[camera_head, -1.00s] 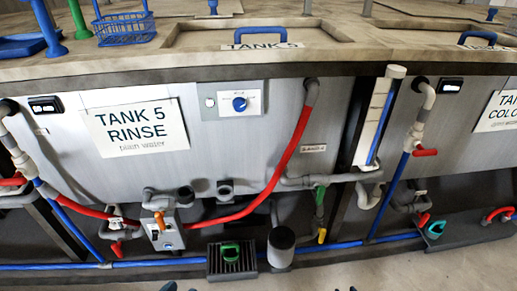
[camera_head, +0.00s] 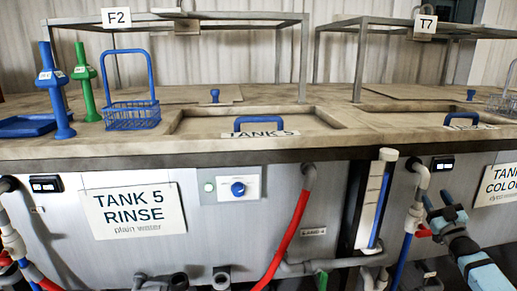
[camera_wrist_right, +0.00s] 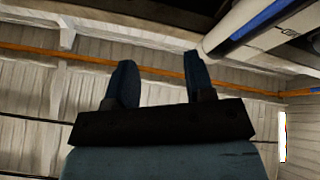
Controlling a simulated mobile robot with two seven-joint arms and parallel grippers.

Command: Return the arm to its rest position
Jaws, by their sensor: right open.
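My right gripper (camera_head: 438,204) shows at the lower right of the head view, in front of the tank fronts near a grey and blue pipe. Its two fingers are apart with nothing between them. My left gripper is not in view.
The worktop (camera_head: 230,149) edge runs across the view above the gripper. A blue basket (camera_head: 132,116), a blue tray (camera_head: 27,126) and the tank 5 lid handle (camera_head: 264,120) are on it. Pipes, including a red hose (camera_head: 291,235), run down the front.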

